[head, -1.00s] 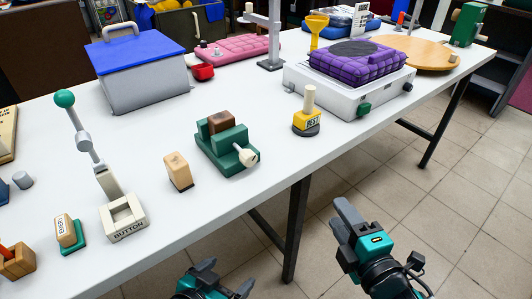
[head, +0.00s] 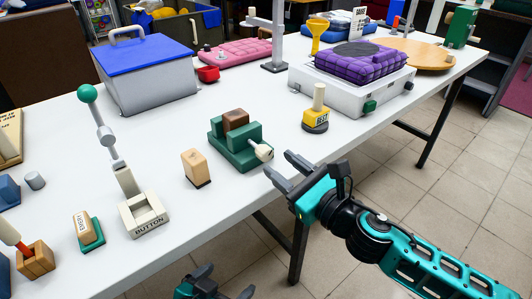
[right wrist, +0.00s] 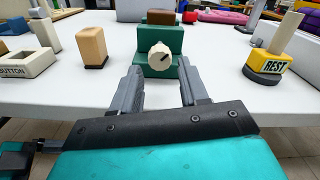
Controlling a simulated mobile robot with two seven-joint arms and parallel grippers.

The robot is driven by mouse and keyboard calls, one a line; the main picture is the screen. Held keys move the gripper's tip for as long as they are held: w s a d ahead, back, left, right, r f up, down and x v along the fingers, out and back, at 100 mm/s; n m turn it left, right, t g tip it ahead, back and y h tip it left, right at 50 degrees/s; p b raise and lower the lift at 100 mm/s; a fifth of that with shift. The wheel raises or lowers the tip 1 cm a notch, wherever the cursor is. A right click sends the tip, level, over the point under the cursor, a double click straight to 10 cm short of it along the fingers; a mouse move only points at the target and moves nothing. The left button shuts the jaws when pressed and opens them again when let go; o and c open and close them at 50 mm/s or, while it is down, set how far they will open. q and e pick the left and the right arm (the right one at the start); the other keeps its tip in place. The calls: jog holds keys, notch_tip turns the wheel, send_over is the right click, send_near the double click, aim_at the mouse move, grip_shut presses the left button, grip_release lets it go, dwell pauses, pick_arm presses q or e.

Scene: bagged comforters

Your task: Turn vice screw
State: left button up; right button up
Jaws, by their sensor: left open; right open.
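The green vice (head: 238,143) stands on the white table with a brown block (head: 235,120) between its jaws. Its cream screw knob (head: 263,152) faces the table's front edge; in the right wrist view the knob (right wrist: 160,57) shows a dark mark near its top right. My right gripper (head: 280,172) is open and empty, just in front of the knob and apart from it. In the right wrist view its fingers (right wrist: 158,84) point at the vice, one on each side of the knob's line. My left gripper (head: 222,285) is open and empty, low in front of the table.
A wooden block (head: 196,168) stands left of the vice, and a yellow REST stand (head: 316,118) with a peg stands right. A lever with a BUTTON base (head: 145,218) is further left. The white table (head: 190,225) is clear just before the vice.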

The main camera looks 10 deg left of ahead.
aim_at(268, 155)
jog(key=x, duration=0.4)
jog(key=shift+w+a, duration=0.2)
jog(key=shift+a, duration=0.05)
jog(key=shift+w+a+b, duration=0.3)
jog(key=shift+w+a, duration=0.05)
jog(key=shift+a, duration=0.05)
jog(key=shift+c, duration=0.2)
